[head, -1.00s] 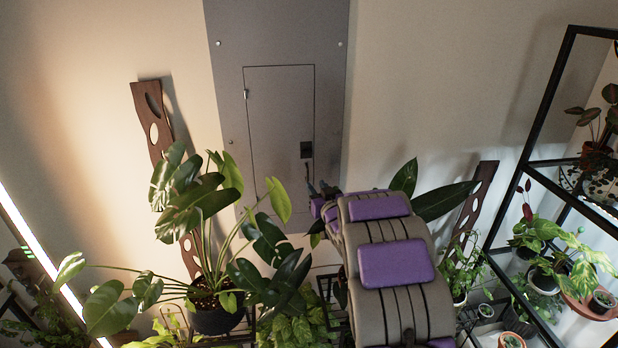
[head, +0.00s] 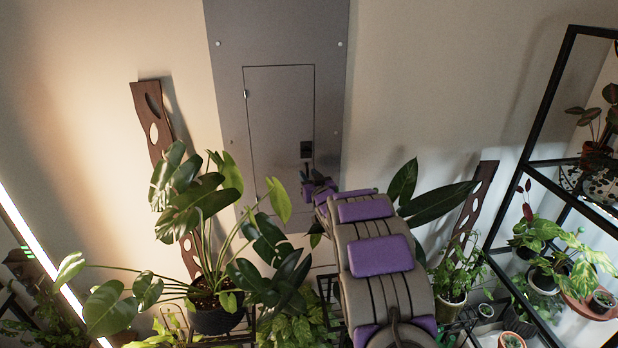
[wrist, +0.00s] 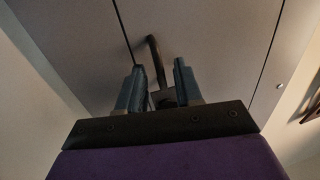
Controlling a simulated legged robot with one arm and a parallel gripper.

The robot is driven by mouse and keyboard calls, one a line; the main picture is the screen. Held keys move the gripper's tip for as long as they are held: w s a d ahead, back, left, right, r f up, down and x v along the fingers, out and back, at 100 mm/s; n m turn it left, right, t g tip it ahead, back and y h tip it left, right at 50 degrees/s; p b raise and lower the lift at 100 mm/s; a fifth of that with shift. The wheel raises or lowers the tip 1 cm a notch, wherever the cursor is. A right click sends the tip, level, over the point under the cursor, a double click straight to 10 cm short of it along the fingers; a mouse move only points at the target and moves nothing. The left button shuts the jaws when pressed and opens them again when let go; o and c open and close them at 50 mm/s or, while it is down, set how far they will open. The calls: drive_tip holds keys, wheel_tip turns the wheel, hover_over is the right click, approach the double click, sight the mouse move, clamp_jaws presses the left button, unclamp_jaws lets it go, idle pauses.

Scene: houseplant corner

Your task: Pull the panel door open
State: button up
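The grey panel door (head: 275,120) is set flush in a tall grey wall panel (head: 228,60) and looks shut. In the wrist view, a dark bar-like handle (wrist: 154,60) stands out from the door (wrist: 75,45). My gripper (wrist: 161,85) is open, with one blue-grey finger on each side of the handle's lower part. I cannot tell whether either finger touches it. In the head view my gripper (head: 308,178) is small and partly hidden by my arm, just below the latch plate.
A large potted monstera (head: 205,200) stands left of my arm, its leaves overlapping the panel's lower left. Broad leaves (head: 430,200) are right of my arm. A black shelf frame (head: 545,110) with pots stands at the right.

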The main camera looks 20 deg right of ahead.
clamp_jaws()
idle(1.3)
